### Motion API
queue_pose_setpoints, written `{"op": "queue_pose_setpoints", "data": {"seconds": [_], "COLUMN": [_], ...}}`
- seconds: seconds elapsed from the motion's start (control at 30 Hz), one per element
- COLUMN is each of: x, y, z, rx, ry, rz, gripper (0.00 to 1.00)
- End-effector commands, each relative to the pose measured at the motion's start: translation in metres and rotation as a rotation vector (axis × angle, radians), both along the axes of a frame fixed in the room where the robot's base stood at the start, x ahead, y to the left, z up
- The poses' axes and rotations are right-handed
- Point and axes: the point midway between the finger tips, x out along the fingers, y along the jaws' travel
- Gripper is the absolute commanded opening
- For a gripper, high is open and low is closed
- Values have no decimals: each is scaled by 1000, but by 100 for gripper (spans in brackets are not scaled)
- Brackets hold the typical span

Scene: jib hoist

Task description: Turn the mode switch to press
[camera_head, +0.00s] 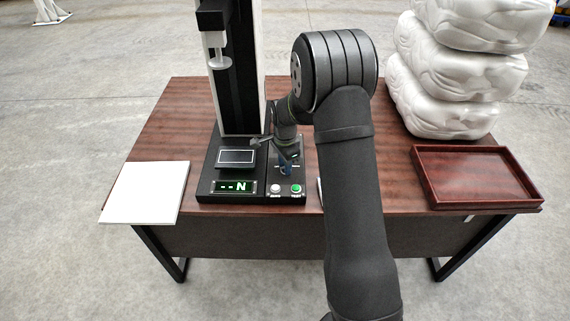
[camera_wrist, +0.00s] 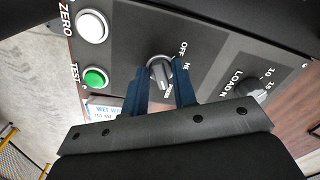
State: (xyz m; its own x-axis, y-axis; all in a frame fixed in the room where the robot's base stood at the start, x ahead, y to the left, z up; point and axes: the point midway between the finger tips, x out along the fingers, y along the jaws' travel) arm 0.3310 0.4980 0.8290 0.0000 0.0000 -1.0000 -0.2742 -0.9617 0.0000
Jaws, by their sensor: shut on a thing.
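The mode switch (camera_wrist: 160,72) is a small grey knob on the dark control panel (camera_wrist: 125,40), seen in the wrist view. The word OFF and a partly covered label lie beside it, and small lettering by its lower edge is too small to read surely. My gripper (camera_wrist: 161,84) has its two blue fingers on either side of the knob, shut on it. In the head view my gripper (camera_head: 284,165) reaches down to the right part of the machine's base, and my arm and fingers hide the knob there.
A white ZERO button (camera_wrist: 92,26) and a green TEST button (camera_wrist: 95,77) sit near the switch, with a LOAD N dial (camera_wrist: 252,88) opposite. The machine's column (camera_head: 236,85) stands close left of my wrist. A red tray (camera_head: 475,175), white sacks (camera_head: 455,70) and white sheet (camera_head: 146,192) lie farther out.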

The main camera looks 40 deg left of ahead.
Motion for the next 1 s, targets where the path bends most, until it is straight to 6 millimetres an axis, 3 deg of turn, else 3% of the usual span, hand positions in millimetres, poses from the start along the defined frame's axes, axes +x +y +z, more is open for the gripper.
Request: {"op": "queue_pose_setpoints", "data": {"seconds": [0.07, 0.1, 0.2, 0.47, 0.63, 1.0], "x": [0, 0, 0, 0, 0, 0], "y": [0, 0, 0, 0, 0, 1], "z": [0, 0, 0, 0, 14, 100], "rx": [-1, -1, -1, 0, 2, 4], "ry": [1, 1, 1, 0, -1, -2], "rz": [0, 0, 0, 1, 1, 1], "gripper": [2, 29, 46, 46, 46, 46]}}
